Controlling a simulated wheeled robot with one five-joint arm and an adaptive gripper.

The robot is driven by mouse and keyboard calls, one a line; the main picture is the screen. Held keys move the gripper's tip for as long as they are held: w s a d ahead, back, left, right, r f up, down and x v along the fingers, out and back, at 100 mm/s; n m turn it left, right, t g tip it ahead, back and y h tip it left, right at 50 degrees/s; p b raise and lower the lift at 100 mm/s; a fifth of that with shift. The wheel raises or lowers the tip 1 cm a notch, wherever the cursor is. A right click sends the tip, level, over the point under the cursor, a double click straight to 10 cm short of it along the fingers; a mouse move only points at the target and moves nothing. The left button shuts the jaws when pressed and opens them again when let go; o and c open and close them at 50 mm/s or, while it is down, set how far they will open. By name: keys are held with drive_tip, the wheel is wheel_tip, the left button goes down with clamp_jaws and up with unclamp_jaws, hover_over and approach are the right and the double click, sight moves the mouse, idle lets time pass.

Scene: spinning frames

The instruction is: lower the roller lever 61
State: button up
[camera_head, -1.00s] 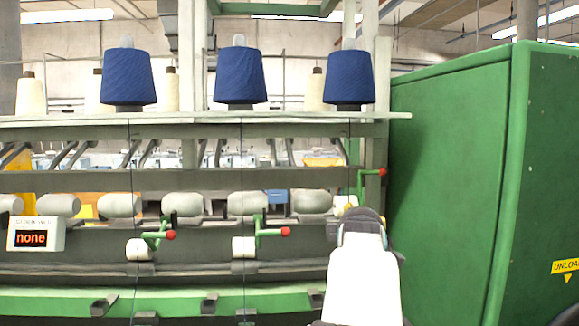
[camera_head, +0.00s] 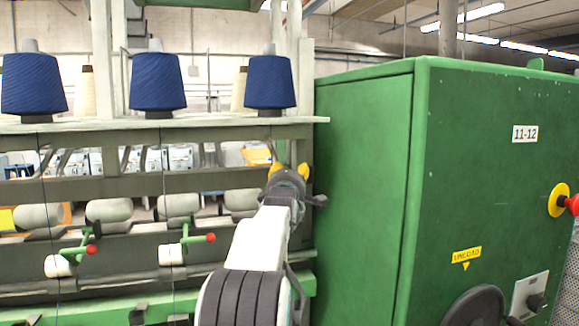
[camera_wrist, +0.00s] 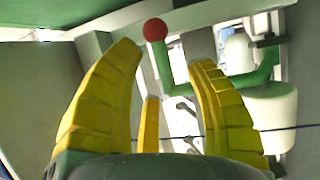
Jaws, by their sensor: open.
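A green roller lever with a red ball end (camera_wrist: 155,30) shows in the wrist view, just beyond the fingertips of my gripper (camera_wrist: 165,65). The ball sits between the two yellow fingers, nearer the left one, and its green bar bends to the right behind the right finger. My gripper is open with nothing between its fingers. In the head view my gripper (camera_head: 289,171) is at the right end of the machine, and my arm and gripper hide most of this lever. No number 61 is readable.
Two other green levers with red balls (camera_head: 92,250) (camera_head: 211,238) stand to the left, beside white rollers. Blue yarn cones (camera_head: 157,81) stand on the shelf above. A large green cabinet (camera_head: 365,190) stands close to the right of my arm.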

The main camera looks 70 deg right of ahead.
drive_tip(key=shift+p+x, duration=0.45)
drive_tip(key=shift+x, duration=0.6)
drive_tip(key=shift+o, duration=0.3)
clamp_jaws()
